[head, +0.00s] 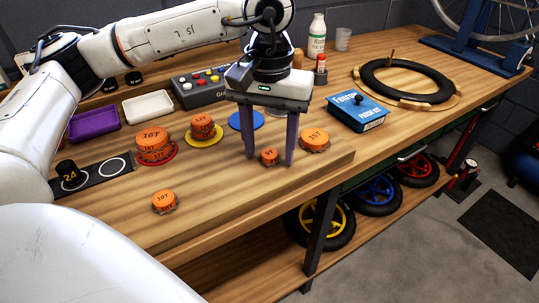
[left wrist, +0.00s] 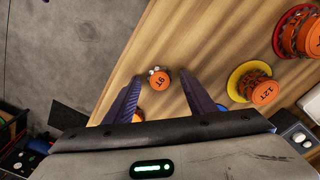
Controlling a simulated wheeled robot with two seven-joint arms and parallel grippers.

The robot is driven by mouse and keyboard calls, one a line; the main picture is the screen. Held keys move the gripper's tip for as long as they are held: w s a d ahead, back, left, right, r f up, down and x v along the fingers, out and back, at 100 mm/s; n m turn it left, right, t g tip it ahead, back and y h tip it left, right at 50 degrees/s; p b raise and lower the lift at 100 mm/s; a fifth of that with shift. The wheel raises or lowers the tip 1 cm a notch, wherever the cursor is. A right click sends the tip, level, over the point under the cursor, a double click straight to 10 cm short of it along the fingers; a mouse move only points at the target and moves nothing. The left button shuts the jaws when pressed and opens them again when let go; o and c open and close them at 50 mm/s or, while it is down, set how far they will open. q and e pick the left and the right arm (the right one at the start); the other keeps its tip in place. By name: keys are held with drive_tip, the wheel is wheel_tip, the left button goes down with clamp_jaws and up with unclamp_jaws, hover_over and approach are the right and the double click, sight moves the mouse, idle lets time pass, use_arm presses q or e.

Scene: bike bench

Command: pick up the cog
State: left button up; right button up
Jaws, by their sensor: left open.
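A small orange cog marked 9T (head: 270,156) lies on the wooden bench near its front edge. My left gripper (head: 269,161) points down over it, open, with a purple-grey finger on each side. In the left wrist view the 9T cog (left wrist: 160,80) shows between the tips of my left gripper (left wrist: 160,76), with a gap on both sides. The fingers do not appear to touch it. A larger orange cog marked 15T (head: 314,139) lies just right of the right finger in the head view. My right gripper is not in view.
More orange cogs stand at the left: one marked 10T (head: 165,202), a stack on a red disc (head: 155,146), and others on a yellow disc (head: 203,142). A blue disc (head: 246,120) lies behind the gripper. A blue box (head: 357,111) and a tyre (head: 407,81) lie right.

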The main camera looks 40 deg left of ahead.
use_arm(q)
drive_tip(key=c, duration=1.1)
